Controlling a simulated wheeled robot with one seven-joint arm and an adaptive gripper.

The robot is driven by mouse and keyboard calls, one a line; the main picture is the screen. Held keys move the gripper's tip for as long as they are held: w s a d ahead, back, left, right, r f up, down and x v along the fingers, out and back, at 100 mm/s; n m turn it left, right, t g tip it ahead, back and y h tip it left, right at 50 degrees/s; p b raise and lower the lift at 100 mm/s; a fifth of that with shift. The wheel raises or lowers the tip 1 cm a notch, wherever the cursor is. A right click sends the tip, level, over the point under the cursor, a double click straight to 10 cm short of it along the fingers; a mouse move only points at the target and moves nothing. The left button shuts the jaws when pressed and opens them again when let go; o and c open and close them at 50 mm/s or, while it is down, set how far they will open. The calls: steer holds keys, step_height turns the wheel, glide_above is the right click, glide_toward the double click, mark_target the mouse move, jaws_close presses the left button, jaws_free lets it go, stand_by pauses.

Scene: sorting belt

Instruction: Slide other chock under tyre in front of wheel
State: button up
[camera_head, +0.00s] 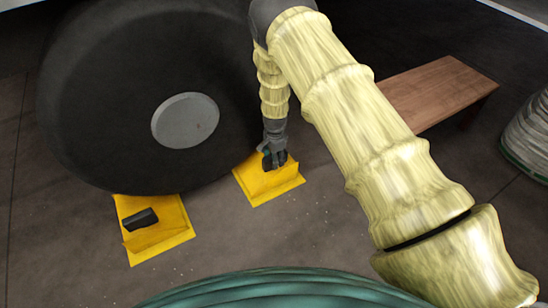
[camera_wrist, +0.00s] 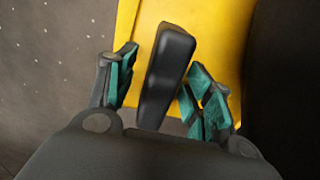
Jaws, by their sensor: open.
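A large dark tyre (camera_head: 90,100) with a grey hub (camera_head: 185,121) stands at the left in the head view. One yellow chock (camera_head: 160,228) with a black handle (camera_head: 140,219) lies at the tyre's lower left. The other yellow chock (camera_head: 270,181) lies at the tyre's lower right, close to the tread; I cannot tell whether they touch. My gripper (camera_head: 274,158) is over this second chock. In the wrist view, the open teal-padded fingers of my gripper (camera_wrist: 160,88) stand on both sides of its black handle (camera_wrist: 166,70), with the yellow body (camera_wrist: 220,38) below.
A brown wooden bench (camera_head: 438,88) stands at the right behind my arm. A grey round object with a green base (camera_head: 530,140) is at the right edge. The dark floor (camera_head: 225,235) between and in front of the chocks is clear.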

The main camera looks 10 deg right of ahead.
steer(key=shift+r, duration=0.1)
step_height(320, 180, up, 12)
steer(key=shift+s, duration=0.15)
stand_by(0.4)
steer(key=s+d+f+n+p, duration=0.1)
steer(key=s+d+f+n, duration=0.2)
steer(key=s, duration=0.4)
steer(key=s+d+f+n+h+p, duration=0.1)
steer(key=s+d+f, duration=0.2)
steer(key=s+f, duration=0.35)
steer(key=s+d+f+n+p, duration=0.15)
steer(key=s+d, duration=0.25)
steer(key=s, duration=0.5)
steer(key=s+r+n+y+p, duration=0.15)
steer(key=s+n, duration=0.25)
steer(key=s, duration=0.9)
steer(key=s+r+n+p, duration=0.15)
steer(key=s+n, duration=0.25)
steer(key=s, duration=0.9)
step_height(320, 180, up, 38)
steer(key=p, duration=3.6)
steer(key=shift+a+f+p, duration=0.25)
steer(key=shift+p, duration=0.05)
steer(key=shift+s+h, duration=0.1)
steer(key=shift+h, duration=0.15)
